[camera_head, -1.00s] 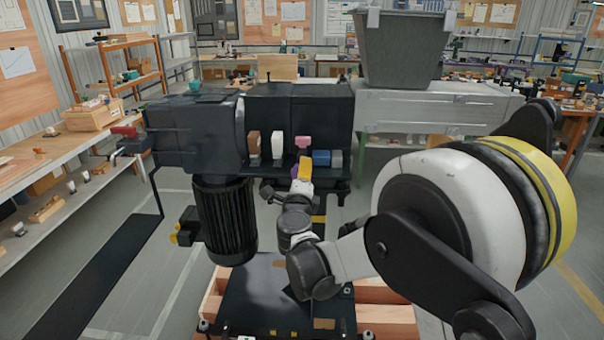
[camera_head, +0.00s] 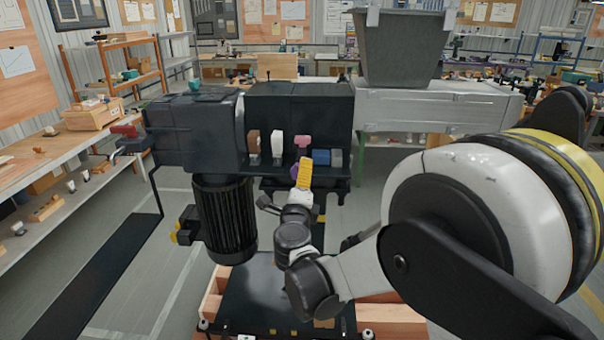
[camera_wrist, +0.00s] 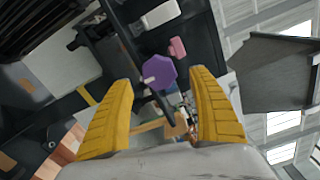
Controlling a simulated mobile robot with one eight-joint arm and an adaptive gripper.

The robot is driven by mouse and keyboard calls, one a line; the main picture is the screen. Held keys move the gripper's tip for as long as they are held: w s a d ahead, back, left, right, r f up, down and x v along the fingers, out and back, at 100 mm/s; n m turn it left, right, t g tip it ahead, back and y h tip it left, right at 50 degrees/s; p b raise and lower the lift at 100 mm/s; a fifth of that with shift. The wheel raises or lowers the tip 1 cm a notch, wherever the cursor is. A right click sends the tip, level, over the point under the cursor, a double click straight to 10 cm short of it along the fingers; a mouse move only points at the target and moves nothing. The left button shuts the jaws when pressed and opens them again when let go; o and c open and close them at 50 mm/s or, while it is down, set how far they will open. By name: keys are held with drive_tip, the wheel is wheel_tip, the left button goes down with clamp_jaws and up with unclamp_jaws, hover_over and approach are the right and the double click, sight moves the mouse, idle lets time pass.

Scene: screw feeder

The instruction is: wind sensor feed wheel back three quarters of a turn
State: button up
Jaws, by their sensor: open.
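A purple faceted knob (camera_wrist: 159,72) with a pale pointer on it shows in the wrist view, beyond and between my fingertips. In the head view the purple knob (camera_head: 294,171) is mostly hidden behind my yellow finger. My gripper (camera_wrist: 162,84) is open, its two yellow fingers apart with nothing held. In the head view my gripper (camera_head: 305,172) is in front of the black machine (camera_head: 298,105), below a pink handle (camera_head: 303,141). I cannot tell from any label which part is the sensor feed wheel.
A white lever (camera_head: 278,145) and a brown lever (camera_head: 253,142) stand left of the pink handle. A blue cylinder (camera_head: 321,158) sits right of my gripper. A ribbed black motor (camera_head: 223,220) hangs at the left. A grey hopper (camera_head: 400,48) stands at the upper right.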

drive_tip(key=s, duration=0.8)
drive_tip(key=shift+a, duration=0.1)
drive_tip(key=s+d+m+g+h, duration=0.25)
drive_tip(key=s+d+m, duration=0.25)
drive_tip(key=d+m, duration=0.65)
drive_tip(key=s+d+m+g+h, duration=0.1)
drive_tip(key=s+d+m+g, duration=0.35)
drive_tip(key=d+m, duration=0.75)
drive_tip(key=s+a+f+m+g+y, duration=0.1)
drive_tip(key=s+f+m+g+y, duration=0.1)
drive_tip(key=s+m, duration=0.7)
drive_tip(key=s+a+f+m+g+y, duration=0.1)
drive_tip(key=s+m, duration=0.8)
drive_tip(key=m, duration=0.9)
wheel_tip(320, 180, down, 3)
drive_tip(key=shift+s+r+g+y, duration=0.1)
drive_tip(key=shift+s+g+y, duration=0.05)
drive_tip(key=shift+g+y, duration=0.4)
